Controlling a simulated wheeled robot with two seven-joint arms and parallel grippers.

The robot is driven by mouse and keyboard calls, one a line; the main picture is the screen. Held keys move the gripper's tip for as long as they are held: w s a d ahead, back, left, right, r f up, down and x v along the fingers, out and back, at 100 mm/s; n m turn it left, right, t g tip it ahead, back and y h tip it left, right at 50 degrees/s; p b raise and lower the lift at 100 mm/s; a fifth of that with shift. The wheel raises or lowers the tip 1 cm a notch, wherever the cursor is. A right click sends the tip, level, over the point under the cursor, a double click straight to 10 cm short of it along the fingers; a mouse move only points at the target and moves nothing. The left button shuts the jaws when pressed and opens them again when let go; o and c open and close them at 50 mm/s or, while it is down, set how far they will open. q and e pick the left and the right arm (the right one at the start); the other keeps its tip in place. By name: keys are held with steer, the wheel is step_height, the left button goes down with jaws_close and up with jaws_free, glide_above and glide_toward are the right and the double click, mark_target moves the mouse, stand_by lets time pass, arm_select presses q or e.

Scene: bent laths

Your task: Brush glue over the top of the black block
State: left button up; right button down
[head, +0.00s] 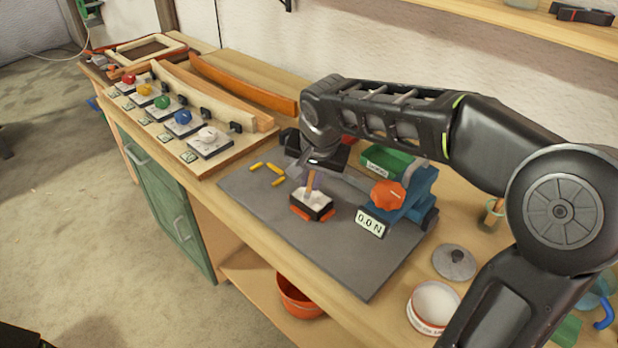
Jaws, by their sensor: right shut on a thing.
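The black block (318,212) sits on the grey mat, between orange pads. Much of its top looks white, as if coated with glue. My right gripper (308,174) is shut on a brush (311,181) with a wooden handle, held upright over the block. The brush's lower end is at the white top; I cannot tell whether it touches. A white tub (433,306) with white contents stands open at the right front, apart from the block. My left gripper is not in view.
A blue clamp device (418,192) with an orange knob and a "0.0 N" display (370,222) stands right of the block. A grey lid (454,262) lies near the tub. A board with coloured knobs (183,118) is at left. The mat's front (345,262) is clear.

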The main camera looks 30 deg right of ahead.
steer(key=shift+s+d, duration=0.1)
steer(key=shift+s, duration=0.05)
steer(key=s, duration=0.1)
steer(key=s+d+b, duration=0.1)
steer(key=s, duration=0.1)
steer(key=shift+s+r, duration=0.1)
steer(key=shift+s, duration=0.1)
steer(key=shift+r, duration=0.1)
steer(key=shift+r+p, duration=2.05)
steer(key=shift+r, duration=0.85)
step_height(320, 180, up, 3)
steer(key=shift+p, duration=1.05)
